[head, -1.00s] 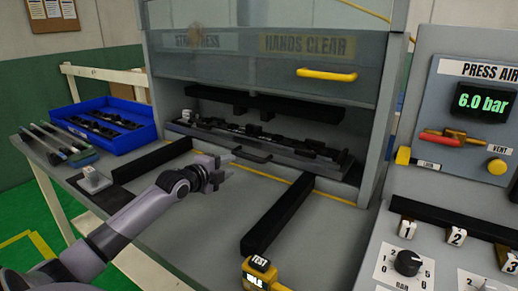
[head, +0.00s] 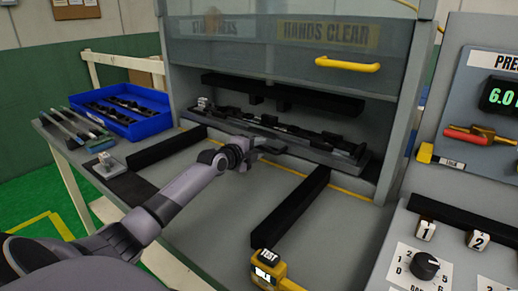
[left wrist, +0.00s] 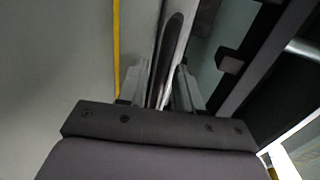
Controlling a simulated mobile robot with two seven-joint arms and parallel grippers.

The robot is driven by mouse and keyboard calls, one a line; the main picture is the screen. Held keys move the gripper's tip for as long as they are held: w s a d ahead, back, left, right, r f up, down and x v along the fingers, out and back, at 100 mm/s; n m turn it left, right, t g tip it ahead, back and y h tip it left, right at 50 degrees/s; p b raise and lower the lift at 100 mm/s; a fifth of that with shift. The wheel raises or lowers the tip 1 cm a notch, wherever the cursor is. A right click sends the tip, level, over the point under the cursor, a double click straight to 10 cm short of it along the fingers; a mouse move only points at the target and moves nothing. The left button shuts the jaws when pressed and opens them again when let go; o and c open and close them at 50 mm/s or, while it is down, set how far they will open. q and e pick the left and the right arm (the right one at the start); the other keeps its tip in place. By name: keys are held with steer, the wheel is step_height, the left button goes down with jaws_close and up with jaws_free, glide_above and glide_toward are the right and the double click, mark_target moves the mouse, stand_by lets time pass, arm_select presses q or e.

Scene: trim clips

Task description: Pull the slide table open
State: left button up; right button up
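The slide table (head: 318,157) is a grey plate carrying a row of dark clip fixtures. It sits inside the press opening, its front edge about level with the yellow line. A dark handle (head: 272,150) is on its front edge, partly hidden by my gripper. My left gripper (head: 256,150) is at this handle. In the left wrist view, the two fingers (left wrist: 160,88) are apart, on either side of the dark handle bar (left wrist: 172,45). I see a gap beside the bar and no clear grip on it. My right gripper is out of view.
Two black rails (head: 290,210) flank the bare grey bench in front of the press. A blue tray (head: 150,124) with dark parts stands at left. The raised guard with a yellow handle (head: 347,64) hangs above. A yellow TEST device (head: 268,275) lies at the front, control panels at right.

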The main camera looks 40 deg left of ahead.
arm_select(q)
steer(key=shift+w, duration=0.3)
jaws_close()
steer(key=shift+f, duration=0.1)
